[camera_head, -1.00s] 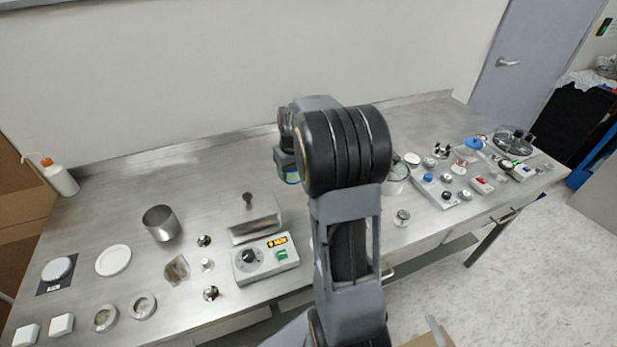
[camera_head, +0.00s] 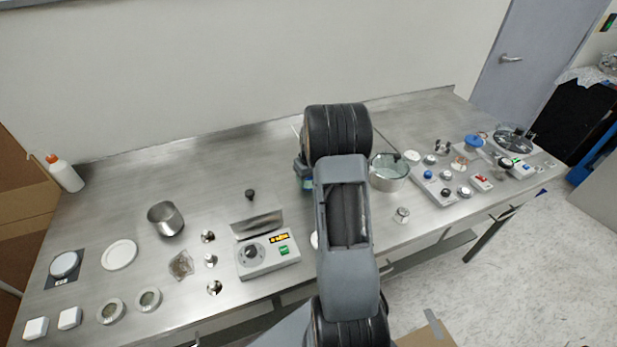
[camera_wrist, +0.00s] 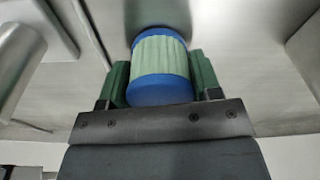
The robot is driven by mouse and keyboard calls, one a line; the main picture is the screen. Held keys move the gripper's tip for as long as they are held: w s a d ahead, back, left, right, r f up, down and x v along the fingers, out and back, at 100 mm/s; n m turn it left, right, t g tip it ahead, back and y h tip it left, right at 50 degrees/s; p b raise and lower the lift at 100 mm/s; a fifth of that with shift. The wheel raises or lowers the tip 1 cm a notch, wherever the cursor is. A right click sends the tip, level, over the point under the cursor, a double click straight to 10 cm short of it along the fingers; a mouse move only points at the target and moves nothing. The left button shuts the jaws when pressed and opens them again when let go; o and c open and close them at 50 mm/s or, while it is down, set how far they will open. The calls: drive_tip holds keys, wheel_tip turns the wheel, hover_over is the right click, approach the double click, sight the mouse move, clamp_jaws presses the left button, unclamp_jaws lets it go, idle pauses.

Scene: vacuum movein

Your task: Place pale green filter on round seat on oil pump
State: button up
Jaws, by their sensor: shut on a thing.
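The pale green filter (camera_wrist: 160,58) has a pleated side and blue end caps. In the wrist view it sits between the two dark green fingers of my gripper (camera_wrist: 160,82), which is shut on it. In the head view my arm hides most of the gripper and filter; only a bit of teal shows at the arm's left edge. I cannot pick out the oil pump or its round seat with certainty. A grey unit with a dial and green switch (camera_head: 267,254) stands left of my arm, and a round glass-topped vessel (camera_head: 389,172) stands right of it.
A metal cup (camera_head: 165,218), a white disc (camera_head: 119,254) and several small fittings lie on the left of the steel bench. A tray (camera_head: 440,188) with knobs and switches lies right. The bench behind the dial unit is mostly clear.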

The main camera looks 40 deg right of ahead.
drive_tip(key=shift+f, duration=0.2)
drive_tip(key=o, duration=0.9)
drive_tip(key=shift+o, duration=0.2)
drive_tip(key=shift+r, duration=0.1)
